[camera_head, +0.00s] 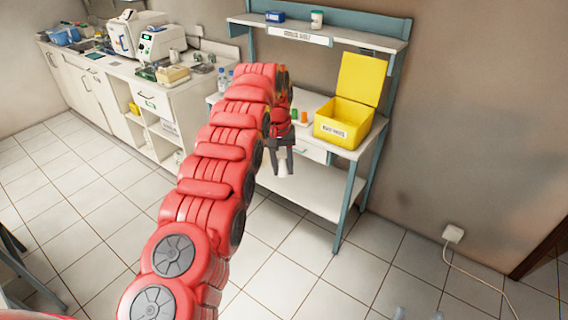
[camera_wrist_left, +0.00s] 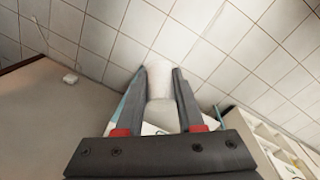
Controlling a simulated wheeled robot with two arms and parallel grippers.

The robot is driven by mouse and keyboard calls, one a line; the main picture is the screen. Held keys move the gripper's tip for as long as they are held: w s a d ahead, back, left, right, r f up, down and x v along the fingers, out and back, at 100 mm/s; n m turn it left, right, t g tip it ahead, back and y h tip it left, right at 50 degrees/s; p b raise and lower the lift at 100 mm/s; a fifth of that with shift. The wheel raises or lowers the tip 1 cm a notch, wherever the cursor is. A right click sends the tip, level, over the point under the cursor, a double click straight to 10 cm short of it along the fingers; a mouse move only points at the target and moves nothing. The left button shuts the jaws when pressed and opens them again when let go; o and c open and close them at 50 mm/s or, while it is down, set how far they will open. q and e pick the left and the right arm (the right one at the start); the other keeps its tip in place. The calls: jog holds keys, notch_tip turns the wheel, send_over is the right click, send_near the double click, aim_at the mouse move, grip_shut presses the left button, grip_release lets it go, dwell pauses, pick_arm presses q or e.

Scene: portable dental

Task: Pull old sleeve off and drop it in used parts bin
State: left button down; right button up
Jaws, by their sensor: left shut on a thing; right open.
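My left gripper (camera_head: 281,168) hangs in front of the blue-framed workbench, fingers pointing down. It is shut on a white, roughly cylindrical piece, which appears to be the old sleeve; in the left wrist view the sleeve (camera_wrist_left: 160,82) sits between both fingers, with pale floor tiles behind it. The used parts bin (camera_head: 336,122) appears to be the yellow box with its lid open, standing on the right end of the bench top, right of the gripper. Its label is too small to read, and its inside is only partly visible.
A small orange-topped piece (camera_head: 304,117) and a green one (camera_head: 294,114) stand on the bench just left of the bin. A shelf (camera_head: 334,36) runs above the bench. A white counter (camera_head: 183,86) with machines stands at left.

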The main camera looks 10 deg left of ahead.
pick_arm(q)
jog(key=shift+f, duration=0.1)
jog(key=shift+f, duration=0.25)
jog(key=shift+w+f, duration=0.1)
jog(key=shift+w, duration=0.05)
jog(key=shift+f, duration=0.2)
jog(key=shift+f, duration=0.25)
jog(key=shift+f, duration=0.25)
jog(key=shift+f, duration=0.3)
